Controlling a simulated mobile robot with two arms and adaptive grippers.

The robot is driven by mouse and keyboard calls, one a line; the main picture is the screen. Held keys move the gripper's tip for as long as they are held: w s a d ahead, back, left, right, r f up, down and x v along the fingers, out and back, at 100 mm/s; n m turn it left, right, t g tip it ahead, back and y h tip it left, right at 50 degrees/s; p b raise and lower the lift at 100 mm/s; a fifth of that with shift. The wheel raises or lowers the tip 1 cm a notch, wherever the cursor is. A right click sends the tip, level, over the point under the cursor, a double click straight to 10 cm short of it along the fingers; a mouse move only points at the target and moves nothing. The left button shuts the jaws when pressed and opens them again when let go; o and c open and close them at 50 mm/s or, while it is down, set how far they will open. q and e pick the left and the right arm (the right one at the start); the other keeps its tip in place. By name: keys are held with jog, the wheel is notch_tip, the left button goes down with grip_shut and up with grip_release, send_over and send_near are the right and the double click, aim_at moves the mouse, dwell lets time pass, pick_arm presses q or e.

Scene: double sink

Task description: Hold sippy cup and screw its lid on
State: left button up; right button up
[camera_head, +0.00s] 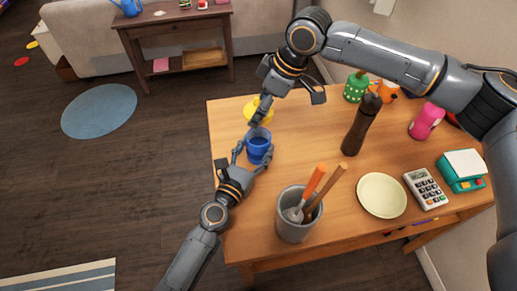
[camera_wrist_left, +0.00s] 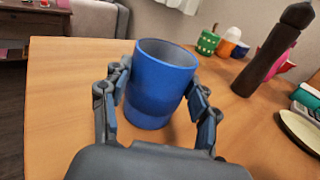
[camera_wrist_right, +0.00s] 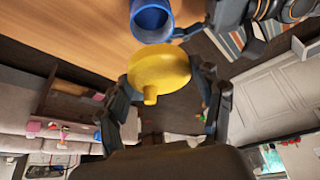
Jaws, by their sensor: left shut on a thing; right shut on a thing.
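The blue sippy cup (camera_head: 258,148) stands upright and open-topped near the left edge of the wooden table. My left gripper (camera_head: 252,152) is shut around its sides; the left wrist view shows the cup (camera_wrist_left: 160,85) between the fingers (camera_wrist_left: 157,105). The yellow lid (camera_head: 262,108) with its spout is apart from the cup, just beyond it in the head view. My right gripper (camera_head: 262,112) is shut on the lid, and the right wrist view shows the lid (camera_wrist_right: 160,70) between its fingers, with the cup's open mouth (camera_wrist_right: 152,20) beyond it.
A grey utensil holder (camera_head: 292,225) stands near the left gripper. The table's left edge is close to the cup.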

aim_at(261, 129)
pick_arm(q)
jog(key=c, duration=0.4)
pick_arm(e)
jog(key=shift+f, duration=2.45)
jog(key=shift+f, duration=0.15)
jog(key=shift+f, duration=0.75)
pick_arm(q)
grip_shut()
pick_arm(e)
jog(key=shift+f, duration=0.55)
